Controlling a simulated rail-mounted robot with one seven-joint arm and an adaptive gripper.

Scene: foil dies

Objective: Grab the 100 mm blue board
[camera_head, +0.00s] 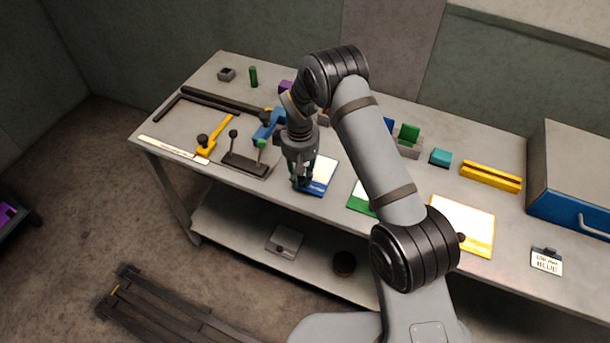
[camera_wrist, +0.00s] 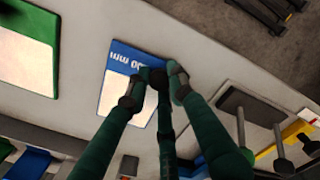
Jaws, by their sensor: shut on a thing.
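The blue board (camera_head: 325,171) lies on the bench near its front edge, with a white panel and a blue strip. In the wrist view the blue board (camera_wrist: 120,56) shows part of a "mm" label on its blue strip. My gripper (camera_head: 301,180) points down at the left side of this board. In the wrist view my gripper's dark green fingers (camera_wrist: 156,84) close in at the board's labelled corner and hide part of the label. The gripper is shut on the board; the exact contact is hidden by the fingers.
A green board (camera_head: 360,197) and a yellow board (camera_head: 465,222) lie to the right. A lever stand (camera_head: 245,165) and a yellow clamp (camera_head: 218,135) stand to the left. A blue cabinet (camera_head: 575,185) and a card reading "BLUE" (camera_head: 547,262) are at the right.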

